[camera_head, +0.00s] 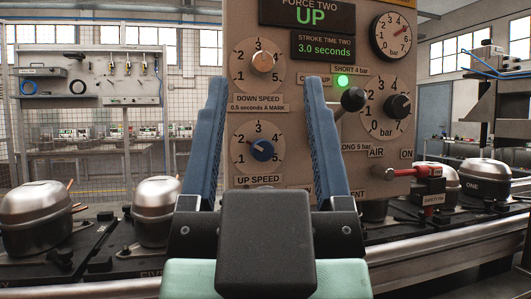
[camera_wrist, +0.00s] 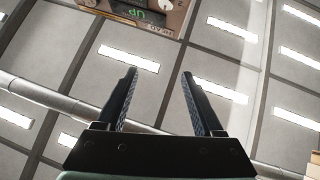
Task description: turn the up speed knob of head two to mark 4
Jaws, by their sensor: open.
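The up speed knob (camera_head: 262,150) is blue and sits on a round dial marked 1 to 5, low on the brown control panel (camera_head: 300,185). Its pointer appears to face upper left, near mark 2. The display above reads force two, up, and stroke time two 3.0 seconds. My gripper (camera_head: 265,82) is open and empty, its two blue fingers upright on either side of the knob in the head view, apart from it. In the wrist view my gripper (camera_wrist: 159,73) points at the ceiling, with only the panel's edge (camera_wrist: 150,14) at the top.
To the right are a black ball lever (camera_head: 352,99), a black pressure knob (camera_head: 398,106) and a red-handled air valve (camera_head: 424,171). Metal compressors (camera_head: 38,216) stand on the line below.

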